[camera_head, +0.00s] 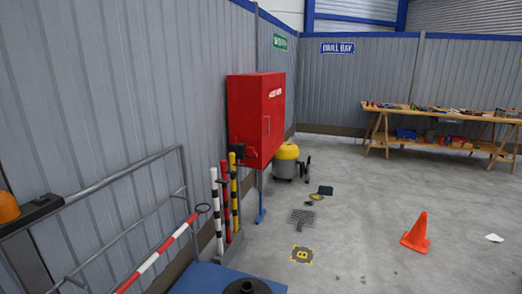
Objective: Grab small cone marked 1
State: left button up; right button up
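One orange cone (417,235) stands upright on the concrete floor at the right. No number can be read on it, so I cannot tell whether it is marked 1. Neither of my grippers shows in the head view.
A red cabinet (256,115) stands against the left wall, with striped posts (226,205) and a metal rail (125,175) nearer. A yellow-topped vacuum (287,160) is beyond. A wooden workbench (440,118) holds tools. A yellow floor marking (302,254) and a blue surface (205,278) lie in front. Open floor lies between.

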aim_at(415, 239)
jog(key=z, duration=1.3)
